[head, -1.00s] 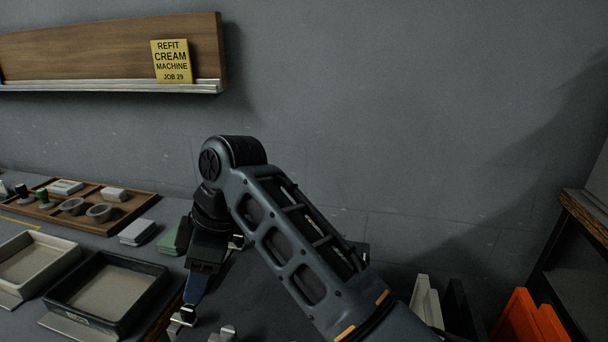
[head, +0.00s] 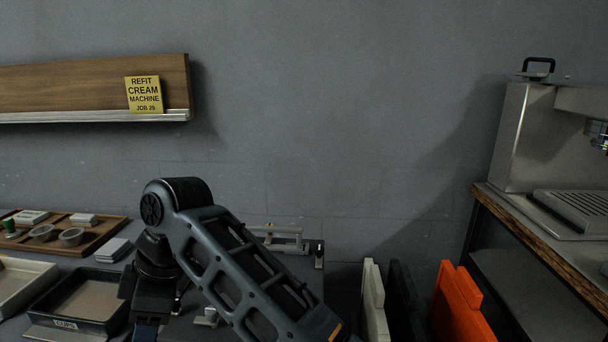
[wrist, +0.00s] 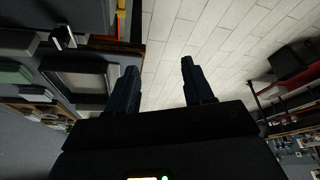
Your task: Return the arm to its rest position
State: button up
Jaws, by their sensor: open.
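My gripper (wrist: 158,82) shows in the wrist view with its two dark fingers apart and nothing between them. Beyond the fingers is a pale tiled surface. In the head view my arm rises from the lower right to a bent joint, then drops down at the left over the bench, in front of the wall. The fingertips are out of sight there, below the picture's edge.
A black tray (head: 38,320) and a wooden tray (head: 109,236) with small parts lie at left. A cream panel (head: 374,300) and an orange panel (head: 463,305) stand at lower right. A steel machine (head: 525,140) stands on a wood-edged stand. A yellow sign (head: 144,94) is on the shelf.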

jog(key=s+d+f+m+t+y, duration=0.2)
jog(key=s+d+f+m, duration=0.15)
jog(key=f, duration=0.45)
jog(key=s+d+f+m+t+y, duration=0.2)
jog(key=s+f+m+y, duration=0.15)
jog(key=f, duration=0.55)
jog(key=s+d+f+m+t+h, duration=0.1)
jog(key=s+d+f+m+t, duration=0.2)
jog(key=d, duration=0.4)
jog(key=s+d+f+m+t+h, duration=0.1)
jog(key=s+d+f+m+t, duration=0.1)
jog(key=s+d+m, duration=0.4)
jog(key=s+d+r+m+t+h, duration=0.25)
jog(key=s+d, duration=0.35)
jog(key=d, duration=0.3)
jog(key=s+d+r+m+t+h, duration=0.25)
jog(key=s+d, duration=0.25)
jog(key=d, duration=0.3)
jog(key=s+d+r+t+h, duration=0.2)
jog(key=s+d+r+h, duration=0.1)
jog(key=s+d+r, duration=0.6)
notch_tip(320, 180, up, 4)
jog(key=shift+s+d+r+m, duration=0.2)
jog(key=shift+s+m, duration=0.2)
jog(key=shift+s, duration=0.45)
